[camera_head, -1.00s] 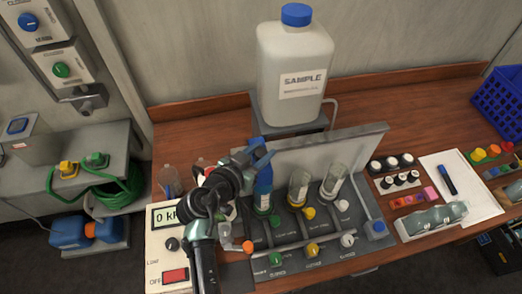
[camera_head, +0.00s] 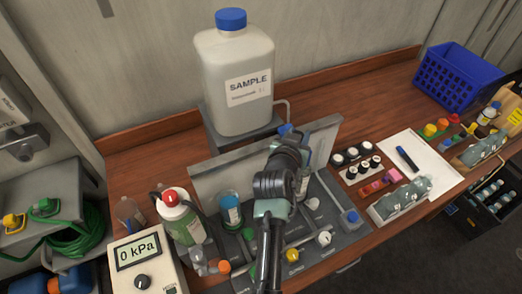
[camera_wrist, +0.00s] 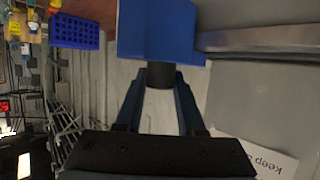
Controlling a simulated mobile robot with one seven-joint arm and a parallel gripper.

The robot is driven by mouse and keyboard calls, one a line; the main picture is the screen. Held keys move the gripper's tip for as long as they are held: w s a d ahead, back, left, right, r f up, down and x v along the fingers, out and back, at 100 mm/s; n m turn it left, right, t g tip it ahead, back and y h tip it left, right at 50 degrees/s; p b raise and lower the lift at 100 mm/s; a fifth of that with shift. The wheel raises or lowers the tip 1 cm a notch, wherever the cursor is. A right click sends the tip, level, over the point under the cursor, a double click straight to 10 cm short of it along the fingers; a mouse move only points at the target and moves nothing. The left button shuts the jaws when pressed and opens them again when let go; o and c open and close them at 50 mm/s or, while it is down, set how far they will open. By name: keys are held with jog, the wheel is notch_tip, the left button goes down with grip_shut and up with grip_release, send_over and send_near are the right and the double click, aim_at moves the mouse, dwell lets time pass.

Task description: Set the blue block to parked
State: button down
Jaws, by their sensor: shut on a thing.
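A blue block (camera_wrist: 158,30) with a short dark round neck fills the top middle of the wrist view. My gripper (camera_wrist: 158,80) is shut on it, with the two fingers on either side of the neck. In the head view my gripper (camera_head: 291,143) is above the back of the bench panel, and my wrist hides most of what it holds. No parked label is readable.
A large sample jug (camera_head: 236,85) stands behind the panel. Bottles with a blue-topped vial (camera_head: 229,208) and a green bottle (camera_head: 179,215) stand left. A gauge box (camera_head: 138,250) reads 0 kPa. A blue basket (camera_head: 459,77) is at the back right. Bare bench lies behind the panel's right side.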

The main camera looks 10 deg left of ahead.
jog(key=w+d+b, duration=0.4)
jog(key=w+d, duration=0.3)
jog(key=d, duration=0.3)
jog(key=shift+d+b, duration=0.3)
jog(key=shift+b, duration=0.05)
jog(key=shift+r, duration=0.1)
jog(key=c, duration=0.9)
grip_release()
jog(key=o, duration=0.4)
jog(key=shift+w+d, duration=0.1)
jog(key=shift+d, duration=0.05)
jog(key=b+v, duration=0.2)
jog(key=v, duration=1.1)
